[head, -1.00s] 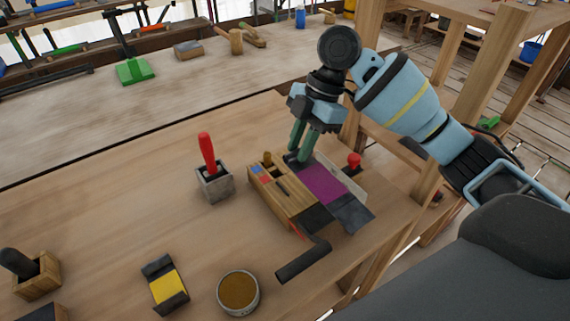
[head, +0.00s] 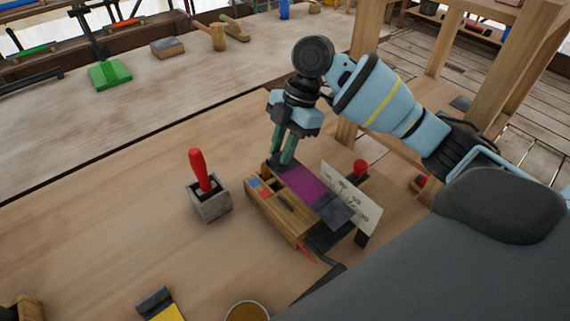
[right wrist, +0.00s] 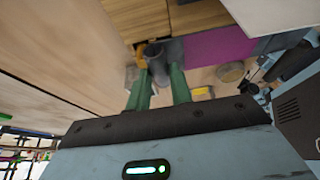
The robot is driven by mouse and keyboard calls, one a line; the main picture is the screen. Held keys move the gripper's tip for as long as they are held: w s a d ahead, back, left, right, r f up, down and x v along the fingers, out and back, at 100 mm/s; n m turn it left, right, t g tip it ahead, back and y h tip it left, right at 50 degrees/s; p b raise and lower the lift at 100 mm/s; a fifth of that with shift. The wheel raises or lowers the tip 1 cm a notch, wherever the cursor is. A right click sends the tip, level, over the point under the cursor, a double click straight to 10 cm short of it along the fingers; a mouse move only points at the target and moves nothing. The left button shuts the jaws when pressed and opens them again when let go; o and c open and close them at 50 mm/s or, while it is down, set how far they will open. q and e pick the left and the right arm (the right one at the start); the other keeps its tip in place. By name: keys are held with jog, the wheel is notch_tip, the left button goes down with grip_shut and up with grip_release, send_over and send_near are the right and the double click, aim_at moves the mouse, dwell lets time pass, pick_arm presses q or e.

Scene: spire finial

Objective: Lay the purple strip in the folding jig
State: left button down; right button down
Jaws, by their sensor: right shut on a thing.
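The purple strip (head: 304,183) has dark grey ends. It lies along the folding jig (head: 278,212), between the jig's wooden block and an upright white panel (head: 350,200) with dark markings. I cannot tell whether the strip is fully seated. My right gripper (head: 283,160) has green fingers and is at the strip's far end, shut on its dark grey end. In the right wrist view the purple part (right wrist: 220,46) runs off to the right of the fingers (right wrist: 158,75). My left gripper is out of view.
A red-handled tool stands in a grey block (head: 210,205) left of the jig. A red knob (head: 361,168) is beyond the panel. A yellow piece with dark ends (head: 165,310) and a round tin (head: 247,312) are at the near edge.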

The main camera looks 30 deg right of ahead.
aim_at(284, 167)
jog(key=shift+s+f, duration=0.15)
jog(key=shift+f, duration=2.45)
jog(key=shift+s+f, duration=0.15)
jog(key=shift+s, duration=0.05)
jog(key=shift+w+f, duration=0.1)
jog(key=c, duration=1.4)
grip_release()
jog(key=shift+w, duration=0.3)
jog(key=shift+c, duration=0.2)
jog(key=shift+o, duration=0.9)
jog(key=shift+s+r, duration=0.1)
jog(key=shift+r, duration=0.1)
jog(key=v, duration=0.7)
jog(key=shift+r, duration=0.3)
